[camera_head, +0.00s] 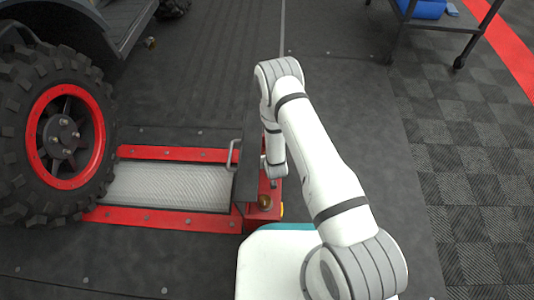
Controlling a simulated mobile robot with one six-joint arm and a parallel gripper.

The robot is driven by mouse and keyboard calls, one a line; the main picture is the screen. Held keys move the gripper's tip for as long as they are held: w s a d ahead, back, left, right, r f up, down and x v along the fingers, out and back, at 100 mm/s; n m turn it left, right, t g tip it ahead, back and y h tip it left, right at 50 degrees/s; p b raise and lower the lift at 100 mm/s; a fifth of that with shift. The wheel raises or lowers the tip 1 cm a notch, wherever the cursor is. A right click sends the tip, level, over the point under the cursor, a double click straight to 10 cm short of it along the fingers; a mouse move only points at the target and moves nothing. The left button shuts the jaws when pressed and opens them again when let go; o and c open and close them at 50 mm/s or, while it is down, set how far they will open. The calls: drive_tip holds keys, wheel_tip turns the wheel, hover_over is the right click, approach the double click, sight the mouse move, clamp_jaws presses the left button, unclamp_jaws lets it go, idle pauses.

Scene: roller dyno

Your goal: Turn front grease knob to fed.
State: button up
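A red housing (256,217) stands at the right end of the roller bed, just beyond my white base. A small brown round part (265,202), which looks like a knob, sits on its top. I cannot tell whether this is the front grease knob, and no marking or setting is readable. My arm reaches forward and bends down at the housing. My gripper (271,186) is small and dark at the arm's lower end, close behind the brown part. Its fingers are too small to tell open from shut, and contact is unclear.
The roller (170,186) lies between red rails, with a large vehicle wheel (60,135) with a red rim on its left. A metal handle (232,156) and dark cover plate stand left of my gripper. A wheeled cart (432,22) is far right.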

drive_tip(key=shift+s+d+f, duration=0.1)
drive_tip(key=shift+s, duration=0.05)
drive_tip(key=o, duration=1)
drive_tip(key=shift+r, duration=0.35)
drive_tip(key=p+v, duration=0.3)
drive_tip(key=v, duration=0.4)
drive_tip(key=shift+s+p, duration=0.25)
drive_tip(key=shift+p, duration=0.05)
